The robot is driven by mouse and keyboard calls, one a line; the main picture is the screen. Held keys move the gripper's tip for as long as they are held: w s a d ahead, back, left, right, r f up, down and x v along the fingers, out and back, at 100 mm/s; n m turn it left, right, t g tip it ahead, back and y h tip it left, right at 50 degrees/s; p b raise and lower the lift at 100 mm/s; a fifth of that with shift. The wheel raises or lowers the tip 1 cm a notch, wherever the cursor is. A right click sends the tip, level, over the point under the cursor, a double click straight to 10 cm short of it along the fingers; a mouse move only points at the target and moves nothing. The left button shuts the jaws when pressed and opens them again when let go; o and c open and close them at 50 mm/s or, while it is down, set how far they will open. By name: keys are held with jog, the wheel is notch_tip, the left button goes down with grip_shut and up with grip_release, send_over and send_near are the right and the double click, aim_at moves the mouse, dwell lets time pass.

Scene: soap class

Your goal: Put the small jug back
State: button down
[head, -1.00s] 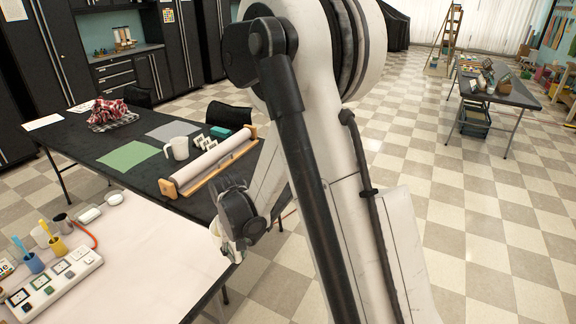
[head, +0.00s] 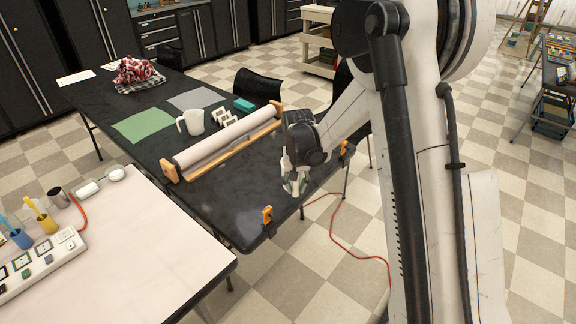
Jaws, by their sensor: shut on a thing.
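My gripper (head: 296,186) points down over the right end of the black table, near its front edge. It is shut on a small pale thing (head: 287,163), which looks like the small jug. The fingers and wrist hide most of it, so its shape and any gap to the table are unclear. A larger white jug (head: 191,122) with a handle stands on the black table (head: 235,195), left of my gripper and behind the roller.
A wooden-ended roller (head: 225,143) lies across the black table. Orange clamps (head: 267,215) grip its edge. Green (head: 143,127) and grey sheets lie flat. The pale table (head: 150,250) at front left holds cups and a switch box. An orange cord (head: 345,245) trails on the floor.

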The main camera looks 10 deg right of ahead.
jog(key=w+a+r+m+b, duration=0.1)
jog(key=w+a+m+b, duration=0.15)
jog(key=w+a, duration=0.4)
jog(key=w+a+m+b, duration=0.2)
jog(key=w+a+m, duration=0.15)
jog(key=w, duration=0.65)
jog(key=w+a+r+m+b, duration=0.1)
jog(key=w+a+m+b, duration=0.15)
jog(key=w+a, duration=0.45)
jog(key=shift+w+d+f, duration=0.5)
jog(key=shift+d+f, duration=1.3)
jog(key=shift+d, duration=0.35)
jog(key=shift+w+d+f, duration=0.45)
jog(key=shift+d+f, duration=1.35)
jog(key=shift+d, duration=0.4)
jog(key=shift+w+d+f, duration=0.5)
jog(key=shift+d+f, duration=1.3)
jog(key=shift+d, duration=0.35)
jog(key=shift+f, duration=0.1)
jog(key=c, duration=1.6)
grip_release()
jog(key=shift+o, duration=0.2)
